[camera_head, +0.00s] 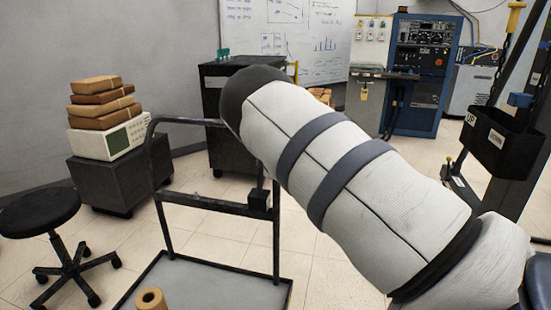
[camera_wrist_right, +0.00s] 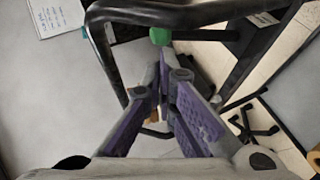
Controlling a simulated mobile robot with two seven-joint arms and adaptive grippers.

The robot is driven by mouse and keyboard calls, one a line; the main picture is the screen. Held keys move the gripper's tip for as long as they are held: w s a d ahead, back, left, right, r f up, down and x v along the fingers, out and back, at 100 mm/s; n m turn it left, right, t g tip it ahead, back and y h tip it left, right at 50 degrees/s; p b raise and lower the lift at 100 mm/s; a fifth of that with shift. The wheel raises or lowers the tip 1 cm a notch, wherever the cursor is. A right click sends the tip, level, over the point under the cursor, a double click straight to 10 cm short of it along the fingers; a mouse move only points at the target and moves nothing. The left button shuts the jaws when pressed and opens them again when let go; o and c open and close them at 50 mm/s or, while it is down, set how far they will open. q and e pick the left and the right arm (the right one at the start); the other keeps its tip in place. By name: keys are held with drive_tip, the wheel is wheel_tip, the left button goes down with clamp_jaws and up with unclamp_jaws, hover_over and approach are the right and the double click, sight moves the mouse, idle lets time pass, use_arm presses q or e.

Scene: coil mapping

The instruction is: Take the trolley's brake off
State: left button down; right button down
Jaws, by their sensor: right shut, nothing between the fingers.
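The trolley (camera_head: 160,205) stands in front of me in the head view, with a dark tube frame and a grey deck (camera_head: 215,285). Its black frame bar (camera_wrist_right: 150,12) crosses the top of the right wrist view. A small green piece (camera_wrist_right: 160,36) shows just below that bar; I cannot tell for certain that it is the brake. My right gripper (camera_wrist_right: 167,65), with purple pads, is shut and empty, its tips pointing toward the green piece. Whether they touch is unclear. In the head view my right arm hides this gripper and part of the frame. My left gripper is out of view.
A cardboard roll (camera_head: 151,299) stands on the deck. A black stool (camera_head: 40,212) and a dark cabinet (camera_head: 110,180) with stacked packages (camera_head: 102,105) are at left. A dark cabinet (camera_head: 215,125) is behind the trolley. A dark post with a bin (camera_head: 500,140) is at right.

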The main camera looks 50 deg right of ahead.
drive_tip(key=v, duration=0.4)
drive_tip(key=shift+s+r+p, duration=0.1)
drive_tip(key=shift+r+p, duration=0.05)
drive_tip(key=shift+p, duration=0.15)
